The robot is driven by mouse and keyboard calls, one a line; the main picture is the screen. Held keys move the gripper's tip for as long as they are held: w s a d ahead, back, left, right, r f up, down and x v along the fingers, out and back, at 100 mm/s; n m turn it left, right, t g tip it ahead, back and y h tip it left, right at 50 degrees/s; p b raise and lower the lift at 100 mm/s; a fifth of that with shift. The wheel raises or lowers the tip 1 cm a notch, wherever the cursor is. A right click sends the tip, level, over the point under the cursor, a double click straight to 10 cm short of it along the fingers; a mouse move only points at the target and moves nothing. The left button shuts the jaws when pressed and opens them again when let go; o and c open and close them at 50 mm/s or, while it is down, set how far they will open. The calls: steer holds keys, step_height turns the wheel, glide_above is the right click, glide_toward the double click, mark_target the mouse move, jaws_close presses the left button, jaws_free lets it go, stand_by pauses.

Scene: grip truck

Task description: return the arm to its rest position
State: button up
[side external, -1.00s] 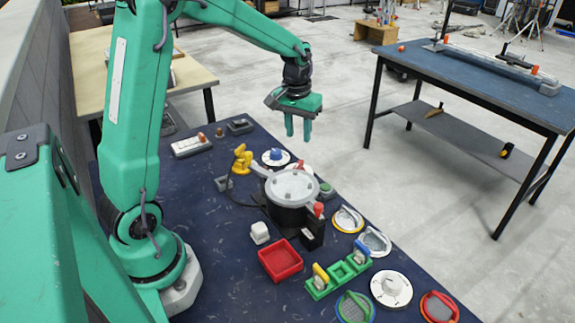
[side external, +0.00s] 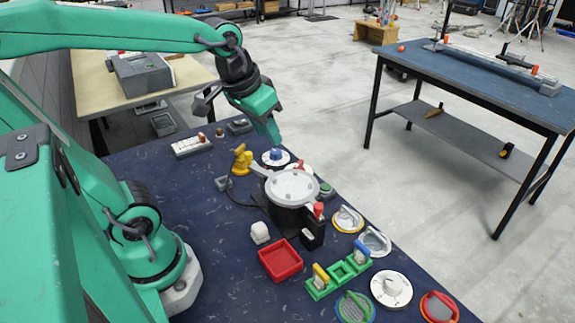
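My gripper (side external: 272,130) is at the end of my green arm in the side external view. It hangs tilted above the far part of the dark blue table (side external: 150,165), over the area of the blue-knobbed white dial (side external: 275,157). Its fingers point down and to the right. Nothing shows in it. The fingers overlap from this angle, so I cannot tell whether they are open or shut.
A grey round pot-like device (side external: 292,187), a yellow figure (side external: 242,160), a red tray (side external: 280,262), a green rack (side external: 340,272) and several dials stand on the table. A second blue table (side external: 490,85) stands right, across open floor.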

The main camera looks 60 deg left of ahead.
steer(key=shift+m+t, duration=0.6)
steer(key=shift+m, duration=0.1)
steer(key=shift+s+d+f, duration=0.1)
steer(key=shift+s+d, duration=0.25)
steer(key=shift+s, duration=0.6)
steer(key=shift+s+d+f, duration=0.1)
steer(key=shift+s+d, duration=0.2)
steer(key=shift+s, duration=0.6)
steer(key=shift+s+d, duration=0.35)
steer(key=shift+s, duration=0.6)
